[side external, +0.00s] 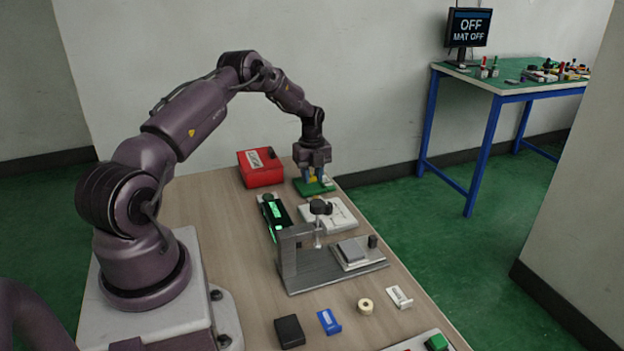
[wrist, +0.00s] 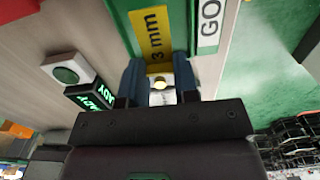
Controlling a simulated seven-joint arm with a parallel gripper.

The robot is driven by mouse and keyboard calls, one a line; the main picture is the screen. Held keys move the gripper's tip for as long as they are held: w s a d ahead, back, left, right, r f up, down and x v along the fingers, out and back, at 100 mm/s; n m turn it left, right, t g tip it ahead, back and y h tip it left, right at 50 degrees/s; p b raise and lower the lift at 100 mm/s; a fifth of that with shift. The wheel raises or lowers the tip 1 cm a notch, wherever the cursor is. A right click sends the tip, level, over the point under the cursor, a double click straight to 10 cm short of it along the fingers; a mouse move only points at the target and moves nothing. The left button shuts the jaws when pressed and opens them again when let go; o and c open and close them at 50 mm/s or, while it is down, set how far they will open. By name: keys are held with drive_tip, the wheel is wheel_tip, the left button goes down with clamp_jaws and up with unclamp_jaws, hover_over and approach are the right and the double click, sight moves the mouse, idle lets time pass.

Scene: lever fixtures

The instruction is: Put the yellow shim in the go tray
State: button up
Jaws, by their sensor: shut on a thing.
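The yellow shim (wrist: 152,36), marked "3 mm", is between the blue fingers of my gripper (wrist: 160,84) in the wrist view. My gripper is shut on its near end, where a pale piece with a yellow spot shows. The green go tray (wrist: 120,12), with a white "GO" label (wrist: 209,22), lies under the shim. In the side view my gripper (side external: 314,179) points down over the green tray (side external: 327,187) at the far end of the table. The fingers hide most of the shim there, and I cannot tell whether it touches the tray floor.
A red box (side external: 260,167) stands left of the tray. The lit "READY" sign (side external: 273,216) and a white plate (side external: 340,216) lie nearer. A grey clamp fixture (side external: 330,262) stands mid-table. A black block (side external: 289,331), blue block (side external: 329,321) and cream roll (side external: 365,306) lie in front.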

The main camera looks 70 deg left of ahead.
drive_tip(key=shift+f, duration=0.75)
drive_tip(key=shift+f, duration=0.1)
